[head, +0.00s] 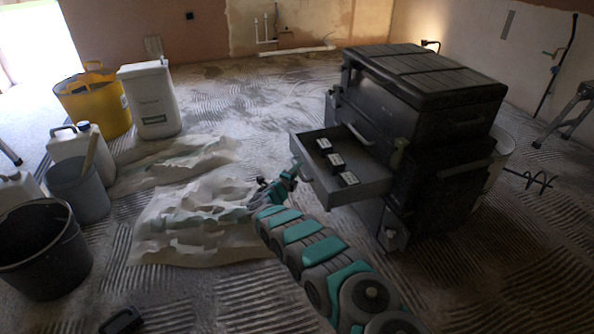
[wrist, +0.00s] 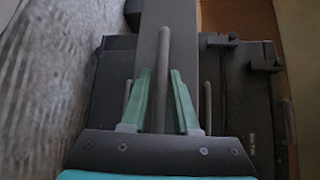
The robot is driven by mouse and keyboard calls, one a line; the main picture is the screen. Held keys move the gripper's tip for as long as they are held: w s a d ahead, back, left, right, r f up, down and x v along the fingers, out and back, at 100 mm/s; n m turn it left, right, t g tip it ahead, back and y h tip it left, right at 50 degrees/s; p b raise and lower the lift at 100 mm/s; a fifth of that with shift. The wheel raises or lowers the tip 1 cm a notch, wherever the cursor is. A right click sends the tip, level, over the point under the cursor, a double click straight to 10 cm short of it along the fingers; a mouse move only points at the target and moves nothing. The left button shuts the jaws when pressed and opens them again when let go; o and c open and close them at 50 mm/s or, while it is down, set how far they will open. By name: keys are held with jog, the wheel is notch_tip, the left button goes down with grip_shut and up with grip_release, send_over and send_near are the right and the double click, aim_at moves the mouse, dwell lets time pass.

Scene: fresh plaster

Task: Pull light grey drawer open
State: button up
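The light grey drawer (head: 362,188) juts far out of the left side of the dark cabinet (head: 425,100) in the head view. Several small black boxes with pale labels (head: 337,160) lie in it. My gripper (head: 287,178) is low at the drawer's outer face. In the wrist view the drawer front (wrist: 182,35) bears a long grey bar handle (wrist: 163,55). My gripper's teal fingers (wrist: 161,85) stand on both sides of this handle, with slim gaps showing, so they look open around it. Whether either finger touches the handle is hard to tell.
Crumpled pale sheeting (head: 195,215) lies left of my arm. Buckets, including a yellow one (head: 95,105) and a black one (head: 42,250), and white jugs (head: 150,100) stand further left. The ridged floor behind the drawer is clear. A black cable (head: 530,180) lies right of the cabinet.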

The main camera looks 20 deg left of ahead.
jog(key=v, duration=0.7)
jog(key=shift+s, duration=0.3)
jog(key=shift+a+r, duration=0.1)
jog(key=w+d+r+n+g+y, duration=0.1)
jog(key=w+d+r+n+y, duration=0.2)
jog(key=r, duration=0.5)
jog(key=w+d+r+n+y, duration=0.1)
jog(key=w+d+r+n, duration=0.1)
jog(key=d+r+n, duration=0.45)
jog(key=s+d+r+n+g+y, duration=0.1)
jog(key=s+d+r+n+g, duration=0.35)
jog(key=s+d+r, duration=0.45)
jog(key=s+d+n+g, duration=0.2)
jog(key=s+d+g, duration=0.2)
jog(key=s, duration=1.4)
jog(key=s+d+n+g+h+p, duration=0.1)
jog(key=s+d+n+g, duration=0.2)
jog(key=s+d, duration=0.7)
jog(key=s+d+n+g+h, duration=0.1)
jog(key=s+d+g, duration=0.4)
jog(key=s, duration=2.3)
jog(key=d+n, duration=0.1)
jog(key=d, duration=0.2)
jog(key=shift+s+f+n+p, duration=0.2)
jog(key=shift+f+n+p, duration=0.1)
jog(key=shift+f+p, duration=0.1)
